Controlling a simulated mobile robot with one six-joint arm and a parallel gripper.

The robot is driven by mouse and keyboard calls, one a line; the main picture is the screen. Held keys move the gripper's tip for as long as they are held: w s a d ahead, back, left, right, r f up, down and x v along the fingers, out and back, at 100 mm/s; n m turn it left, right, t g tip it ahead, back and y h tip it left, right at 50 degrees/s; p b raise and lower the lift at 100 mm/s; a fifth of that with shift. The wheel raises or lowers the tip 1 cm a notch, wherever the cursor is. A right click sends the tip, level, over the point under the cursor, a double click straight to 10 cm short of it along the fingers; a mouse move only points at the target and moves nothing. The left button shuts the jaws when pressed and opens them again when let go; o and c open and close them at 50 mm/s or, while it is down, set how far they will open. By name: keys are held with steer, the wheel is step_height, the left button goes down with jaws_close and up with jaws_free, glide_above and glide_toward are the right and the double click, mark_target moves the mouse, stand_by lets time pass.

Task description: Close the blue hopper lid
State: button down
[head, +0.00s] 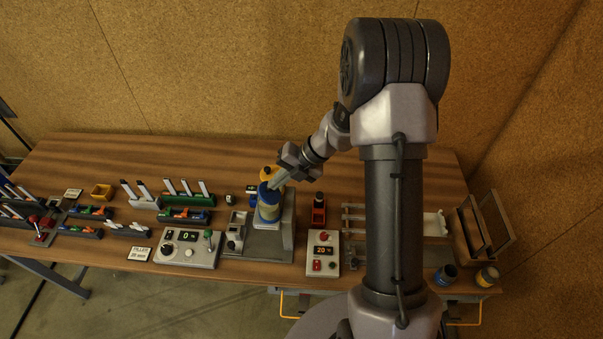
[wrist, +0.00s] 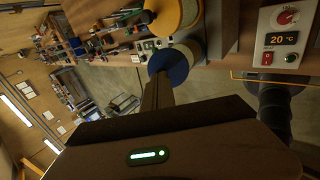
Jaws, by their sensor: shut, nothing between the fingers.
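The blue hopper lid (head: 265,191) is a round blue disc on top of the hopper (head: 268,212) at the middle of the bench. It also shows as a blue disc in the wrist view (wrist: 179,62). My gripper (head: 272,184) is shut and empty, pointing down at the blue lid from above. In the wrist view my closed fingers (wrist: 160,82) overlap the edge of the blue disc. I cannot tell whether they touch it or whether the lid lies fully flat. A yellow round part (head: 267,173) is behind the blue lid, partly hidden by my gripper.
A control box reading 20 °C (head: 323,252) stands right of the hopper, and another panel (head: 187,248) stands left. A red device (head: 319,209) is behind the right box. Racks of tools (head: 187,192) fill the left side. Two jars (head: 446,275) stand at the right front.

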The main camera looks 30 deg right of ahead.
mark_target(260, 187)
steer(key=shift+w+a+r+h+p, duration=0.2)
steer(key=shift+a+r+h+p, duration=0.15)
steer(key=shift+p, duration=0.2)
steer(key=shift+w+a+f+p, duration=0.1)
steer(key=shift+a+f+p, duration=0.15)
steer(key=shift+f+p, duration=0.1)
steer(key=shift+w+a+f+p, duration=0.25)
steer(key=shift+w+a+f, duration=0.15)
steer(key=shift+a+f, duration=0.15)
steer(key=shift+w+a+f+p, duration=0.25)
steer(key=shift+w+a+f, duration=0.15)
steer(key=shift+a, duration=0.25)
